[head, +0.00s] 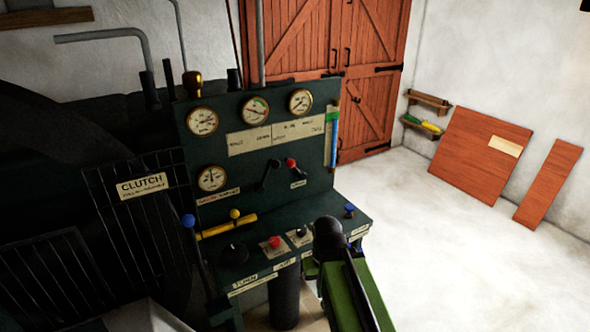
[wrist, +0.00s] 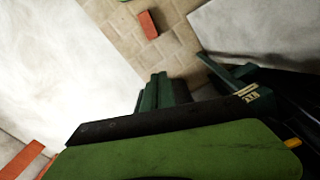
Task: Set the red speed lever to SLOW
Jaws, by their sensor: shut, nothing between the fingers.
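The red-knobbed lever (head: 290,163) is on the upright face of the dark green control panel (head: 225,147), right of a black crank-like lever (head: 268,174). Its short arm runs down and right from the knob to a small label, too small to read. My green and black arm reaches up from the bottom of the head view, in front of the right end of the console, below and right of the lever.
The sloping console carries a red button (head: 275,242), a black knob (head: 234,254) and a blue knob (head: 350,210). A blue-topped lever (head: 188,221) and a yellow handle (head: 228,226) stand at left, near the CLUTCH guard (head: 143,185). The floor (head: 440,240) at right is clear.

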